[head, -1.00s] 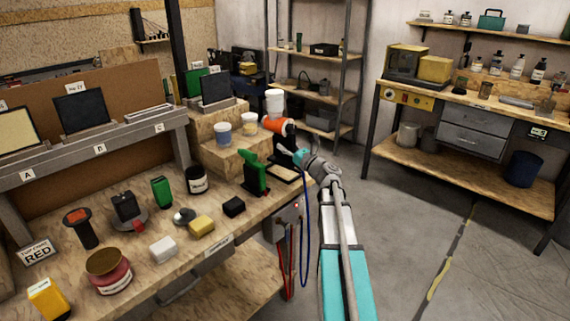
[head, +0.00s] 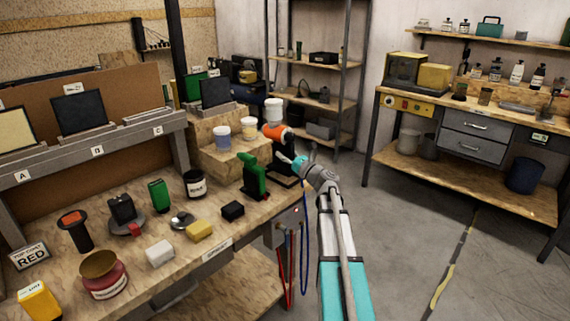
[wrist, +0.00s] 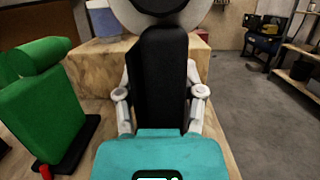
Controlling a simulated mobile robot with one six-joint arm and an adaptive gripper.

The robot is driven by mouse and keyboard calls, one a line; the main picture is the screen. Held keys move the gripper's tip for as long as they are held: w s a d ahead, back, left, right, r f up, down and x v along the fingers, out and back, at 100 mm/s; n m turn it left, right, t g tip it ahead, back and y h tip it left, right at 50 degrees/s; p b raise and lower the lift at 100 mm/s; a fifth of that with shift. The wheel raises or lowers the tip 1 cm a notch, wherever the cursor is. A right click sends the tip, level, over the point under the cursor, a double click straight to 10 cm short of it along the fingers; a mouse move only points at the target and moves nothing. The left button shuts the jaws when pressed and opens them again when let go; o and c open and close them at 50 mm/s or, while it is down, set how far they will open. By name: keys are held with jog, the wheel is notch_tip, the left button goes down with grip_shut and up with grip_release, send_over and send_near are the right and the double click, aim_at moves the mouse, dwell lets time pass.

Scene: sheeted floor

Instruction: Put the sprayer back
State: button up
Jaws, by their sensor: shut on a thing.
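The sprayer has an orange body (head: 275,131), a white cup (head: 273,111) on top and a black handle. My gripper (head: 297,162) is shut on the handle and holds the sprayer upright at the bench's right end. In the wrist view the black handle (wrist: 163,85) stands between the two fingers of my gripper (wrist: 161,95), with the pale cup cut off above. A dark flat base (head: 287,180) lies under the sprayer; I cannot tell whether they touch. A green sprayer-shaped tool (head: 254,178) on a black base stands just left; it also shows in the wrist view (wrist: 42,100).
Wooden blocks (head: 225,164) with tubs stand behind the sprayer. A black box (head: 233,210), yellow block (head: 200,230) and other items crowd the bench to the left. Red and blue cables hang at the bench end. The floor to the right is clear.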

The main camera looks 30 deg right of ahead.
jog(key=shift+w+f+b, duration=0.1)
jog(key=shift+f+b, duration=1.3)
jog(key=shift+f, duration=0.2)
jog(key=o, duration=0.7)
jog(key=shift+o, duration=0.2)
jog(key=b+v, duration=0.3)
jog(key=v, duration=0.9)
